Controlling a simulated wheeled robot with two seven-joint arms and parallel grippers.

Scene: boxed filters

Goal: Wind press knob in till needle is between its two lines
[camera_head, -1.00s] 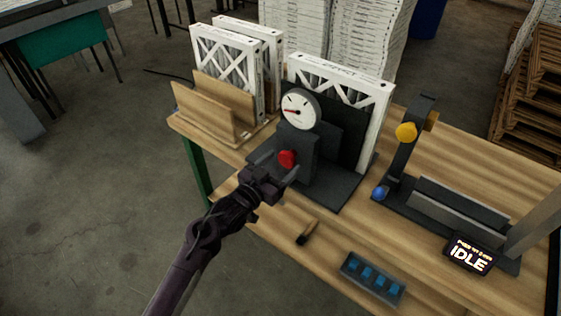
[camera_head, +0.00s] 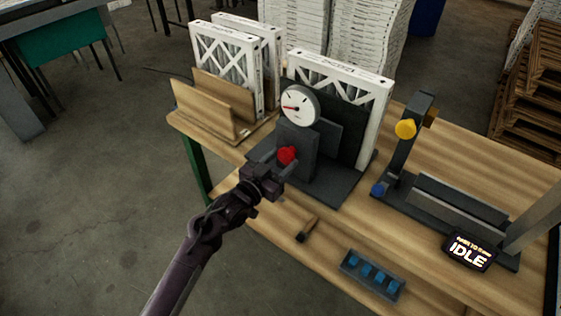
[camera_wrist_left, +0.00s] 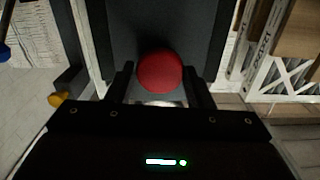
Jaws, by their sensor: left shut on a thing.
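The red press knob (camera_head: 287,155) sticks out of the front of the dark press (camera_head: 297,142). My left gripper (camera_head: 276,164) is shut on the knob, with one finger on each side. The wrist view shows the round red knob (camera_wrist_left: 160,72) between the two dark fingers of my left gripper (camera_wrist_left: 160,88). The white round gauge (camera_head: 302,106) sits on top of the press. Its red needle points left and slightly up. A few dark marks show on the dial, but they are too small to tell the two lines apart. My right gripper is not in view.
A white-framed filter (camera_head: 374,100) stands behind the press. More filters (camera_head: 230,60) stand in a wooden rack (camera_head: 205,112) at left. A dark fixture with a yellow knob (camera_head: 405,129), an IDLE display (camera_head: 469,251), a blue-filled tray (camera_head: 372,277) and a brush-like tool (camera_head: 306,229) are on the table.

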